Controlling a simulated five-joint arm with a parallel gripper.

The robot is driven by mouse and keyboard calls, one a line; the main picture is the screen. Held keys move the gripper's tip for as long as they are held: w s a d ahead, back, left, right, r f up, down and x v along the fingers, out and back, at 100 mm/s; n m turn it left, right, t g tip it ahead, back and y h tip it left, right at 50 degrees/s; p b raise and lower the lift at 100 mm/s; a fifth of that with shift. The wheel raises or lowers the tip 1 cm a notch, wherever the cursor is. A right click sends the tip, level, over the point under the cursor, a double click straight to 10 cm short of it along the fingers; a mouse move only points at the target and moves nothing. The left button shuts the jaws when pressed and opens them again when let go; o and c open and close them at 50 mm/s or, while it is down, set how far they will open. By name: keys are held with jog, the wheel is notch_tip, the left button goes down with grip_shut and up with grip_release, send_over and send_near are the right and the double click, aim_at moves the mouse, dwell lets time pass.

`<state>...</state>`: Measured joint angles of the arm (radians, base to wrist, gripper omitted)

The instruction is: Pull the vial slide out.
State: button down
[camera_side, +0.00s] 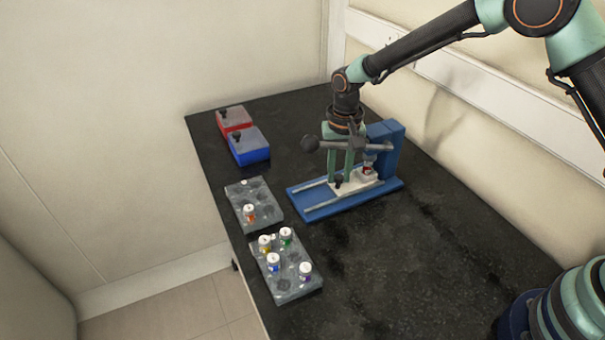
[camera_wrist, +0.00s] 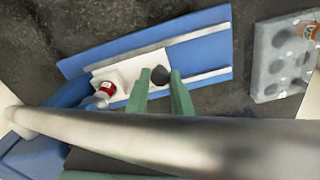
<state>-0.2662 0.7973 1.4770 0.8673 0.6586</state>
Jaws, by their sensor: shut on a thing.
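The vial slide (camera_side: 366,184) is a white plate on the rails of a blue press-like stand (camera_side: 325,203), at the end by its upright block. It also shows in the wrist view (camera_wrist: 127,76). A vial with a red band (camera_side: 369,170) stands on it, also seen in the wrist view (camera_wrist: 106,88). The slide's black knob (camera_wrist: 160,75) is at its outer end. My gripper (camera_side: 338,182) points down, its green fingers on either side of the knob and shut on it. The fingers partly hide the knob and slide in the side view.
Two grey racks (camera_side: 240,190) (camera_side: 268,287) hold capped vials. A red box (camera_side: 234,122) and a blue box (camera_side: 248,151) stand behind. The rails' outer end is clear.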

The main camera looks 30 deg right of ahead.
jog(key=a, duration=0.4)
jog(key=shift+a, duration=0.3)
jog(key=c, duration=0.6)
grip_release()
jog(key=shift+c, duration=0.2)
notch_tip(320, 180, up, 12)
jog(key=shift+d+r, duration=0.1)
jog(key=shift+r, duration=0.05)
